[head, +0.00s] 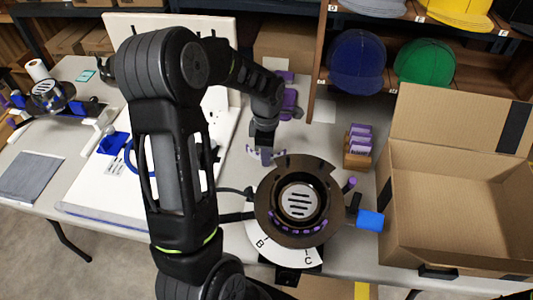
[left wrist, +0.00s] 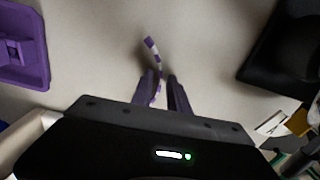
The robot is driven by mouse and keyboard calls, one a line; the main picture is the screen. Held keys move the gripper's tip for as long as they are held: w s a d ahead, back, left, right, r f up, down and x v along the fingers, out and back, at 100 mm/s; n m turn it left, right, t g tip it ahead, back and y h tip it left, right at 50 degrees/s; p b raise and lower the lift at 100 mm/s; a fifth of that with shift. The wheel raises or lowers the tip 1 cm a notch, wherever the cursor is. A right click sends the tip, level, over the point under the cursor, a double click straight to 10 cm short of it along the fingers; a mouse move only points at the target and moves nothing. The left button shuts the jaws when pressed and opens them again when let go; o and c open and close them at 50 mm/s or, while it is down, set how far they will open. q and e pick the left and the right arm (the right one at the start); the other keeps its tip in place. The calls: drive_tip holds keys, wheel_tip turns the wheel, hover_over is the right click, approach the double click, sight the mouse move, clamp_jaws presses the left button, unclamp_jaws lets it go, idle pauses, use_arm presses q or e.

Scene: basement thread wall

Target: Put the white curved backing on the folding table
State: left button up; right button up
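The white curved backing (head: 279,154) is a thin arc with purple pieces along it. In the left wrist view the backing (left wrist: 152,48) runs as a striped strip between the two fingers. My left gripper (head: 265,158) is above the middle of the table, with its fingers close together on both sides of the strip; it also shows in the left wrist view (left wrist: 162,84). The backing's two ends stick out past the fingers. The folding table (head: 345,256) is pale, and its surface shows beneath the gripper. My right gripper is not in view.
A brown round fixture (head: 263,205) with a slotted centre stands just in front of the gripper. An open cardboard box (head: 450,200) is at the right, with a small box of purple items (head: 357,150) beside it. A white board (head: 100,195) lies left. Purple parts (head: 289,100) lie behind.

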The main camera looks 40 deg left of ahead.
use_arm(q)
wheel_tip(320, 180, up, 12)
drive_tip(key=shift+r+p, duration=0.15)
drive_tip(key=shift+p, duration=0.25)
idle(0.4)
idle(0.8)
